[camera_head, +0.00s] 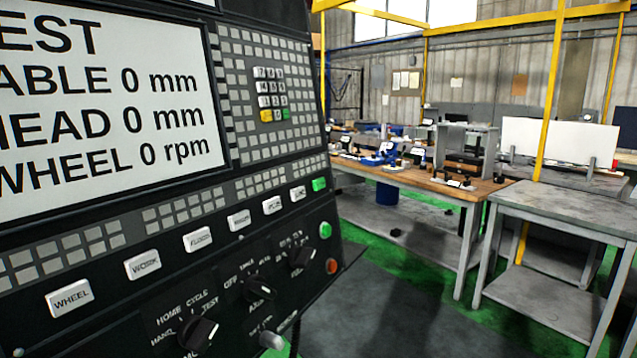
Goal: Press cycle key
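The control panel (110,241) of the grinder fills the left half of the head view. A row of keys runs along it: white keys marked WHEEL (70,298) and WORK (143,264), several more white keys, and a lit green key (319,184) at the right end. The green key's lettering is too small to read, so I cannot tell for sure that it is the cycle key. Below it are a round green button (325,230) and a round orange-red button (332,266). Neither of my grippers is in view.
The screen (100,90) reads TABLE 0 mm, HEAD 0 mm, WHEEL 0 rpm. Rotary knobs, including the mode knob (198,333), stick out below the keys. A wooden workbench (425,181) and a grey table (570,208) stand behind at right. Floor between is clear.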

